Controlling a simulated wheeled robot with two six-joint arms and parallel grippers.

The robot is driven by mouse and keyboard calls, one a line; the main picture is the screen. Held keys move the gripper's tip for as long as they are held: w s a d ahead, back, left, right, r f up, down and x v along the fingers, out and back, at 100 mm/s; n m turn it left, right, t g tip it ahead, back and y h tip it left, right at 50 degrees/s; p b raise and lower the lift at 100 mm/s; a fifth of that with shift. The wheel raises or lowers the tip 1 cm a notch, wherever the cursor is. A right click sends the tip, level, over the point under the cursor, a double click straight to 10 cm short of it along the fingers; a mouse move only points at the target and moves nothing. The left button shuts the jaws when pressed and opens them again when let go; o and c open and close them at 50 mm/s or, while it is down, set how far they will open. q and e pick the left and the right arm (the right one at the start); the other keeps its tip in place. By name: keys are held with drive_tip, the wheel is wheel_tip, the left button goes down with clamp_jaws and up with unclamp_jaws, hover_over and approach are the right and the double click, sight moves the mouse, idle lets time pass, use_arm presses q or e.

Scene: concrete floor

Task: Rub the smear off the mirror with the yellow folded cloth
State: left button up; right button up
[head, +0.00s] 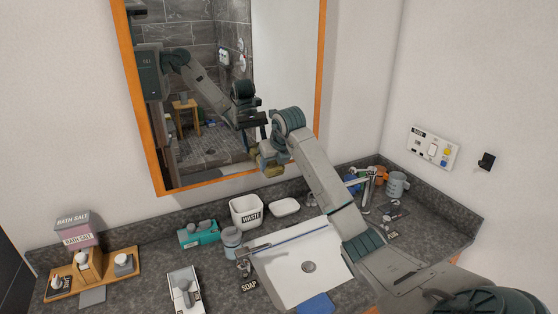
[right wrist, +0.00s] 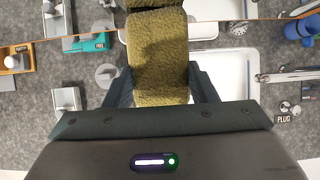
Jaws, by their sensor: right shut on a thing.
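My right gripper (head: 268,153) is shut on the yellow folded cloth (head: 273,168), in front of the lower right part of the mirror (head: 205,120). In the right wrist view the cloth (right wrist: 160,60) sits between the two dark fingers, its far end reaching past the mirror's lower frame edge. I cannot tell whether it touches the glass. The mirror has an orange wooden frame (head: 133,100) and reflects my arm and a tiled shower. I cannot make out the smear; my arm hides part of the glass. My left gripper is not in view.
Below is a dark counter with a white sink (head: 290,262), a tap (head: 370,190), a waste bin (head: 246,212), a white dish (head: 285,206), a teal box (head: 199,233) and a wooden tray (head: 125,281). Mugs (head: 397,185) stand at the right. A wall socket panel (head: 433,148) is farther right.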

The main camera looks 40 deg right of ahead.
drive_tip(key=w+a, duration=0.2)
drive_tip(key=a, duration=0.6)
drive_tip(key=shift+a+p, duration=0.4)
drive_tip(key=shift+p, duration=0.05)
idle(0.7)
drive_tip(key=s+a, duration=0.1)
drive_tip(key=s, duration=0.6)
drive_tip(key=shift+s+a, duration=0.4)
drive_tip(key=shift+w+f, duration=0.1)
idle(0.3)
